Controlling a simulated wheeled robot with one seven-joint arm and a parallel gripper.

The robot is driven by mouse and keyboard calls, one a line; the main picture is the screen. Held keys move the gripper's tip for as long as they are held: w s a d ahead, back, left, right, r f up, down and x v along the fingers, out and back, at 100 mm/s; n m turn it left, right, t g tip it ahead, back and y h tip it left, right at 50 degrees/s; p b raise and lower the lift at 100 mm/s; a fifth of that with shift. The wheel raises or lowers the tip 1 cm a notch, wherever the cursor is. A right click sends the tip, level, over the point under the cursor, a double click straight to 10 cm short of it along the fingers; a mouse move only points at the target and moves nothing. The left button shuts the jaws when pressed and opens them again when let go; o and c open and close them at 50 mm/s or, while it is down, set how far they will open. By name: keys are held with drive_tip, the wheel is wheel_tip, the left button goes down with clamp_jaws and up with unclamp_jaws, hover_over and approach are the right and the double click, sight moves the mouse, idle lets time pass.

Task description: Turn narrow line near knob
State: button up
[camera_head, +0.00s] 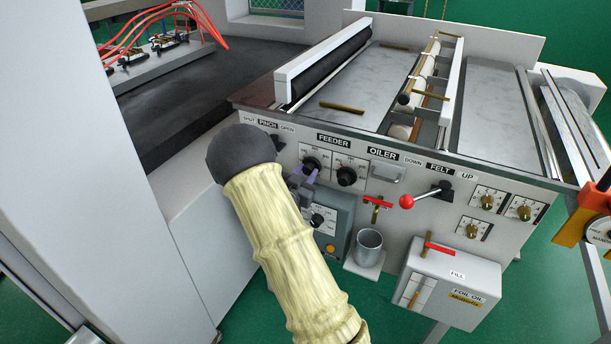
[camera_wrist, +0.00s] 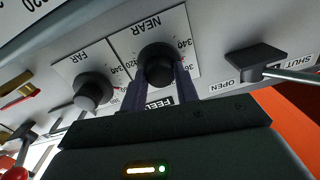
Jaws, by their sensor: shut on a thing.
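The near knob (camera_wrist: 158,62) is a round black knob on a white plate marked NEAR, with a numbered scale around it. It also shows in the head view (camera_head: 311,163) under the FEEDER sign. My gripper (camera_wrist: 160,80) has one dark finger on each side of this knob and is shut on it. In the head view my gripper (camera_head: 303,180) reaches the panel from below left, partly hidden behind my own arm. The fingers cover part of the scale, and I cannot read where the knob points.
The far knob (camera_wrist: 93,90) sits close beside the near knob. The black pinch lever (camera_wrist: 256,58) is on the other side. In the head view, an oiler handle (camera_head: 388,172), a red-handled valve (camera_head: 377,203), a red-ball lever (camera_head: 425,196) and a metal cup (camera_head: 369,243) lie to the right.

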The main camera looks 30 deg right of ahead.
drive_tip(key=m+b, duration=0.1)
drive_tip(key=b, duration=0.1)
drive_tip(key=m+b, duration=0.2)
drive_tip(key=b, duration=0.1)
drive_tip(key=shift+f, duration=0.35)
drive_tip(key=m+b, duration=0.4)
drive_tip(key=b, duration=0.3)
drive_tip(key=shift+f+m+b, duration=0.1)
drive_tip(key=shift+m+b, duration=0.25)
drive_tip(key=shift+m, duration=0.05)
drive_tip(key=m+b, duration=0.4)
drive_tip(key=b, duration=0.2)
drive_tip(key=shift+b, duration=0.4)
drive_tip(key=m+b, duration=0.2)
drive_tip(key=b, duration=0.1)
drive_tip(key=shift+r+m+h, duration=0.25)
drive_tip(key=shift+m+h, duration=0.05)
drive_tip(key=shift+m, duration=0.1)
drive_tip(key=o, duration=1)
drive_tip(key=shift+r, duration=0.1)
drive_tip(key=p+v, duration=0.1)
drive_tip(key=v, duration=1.6)
drive_tip(key=shift+s+a, duration=0.1)
drive_tip(key=shift+a, duration=0.1)
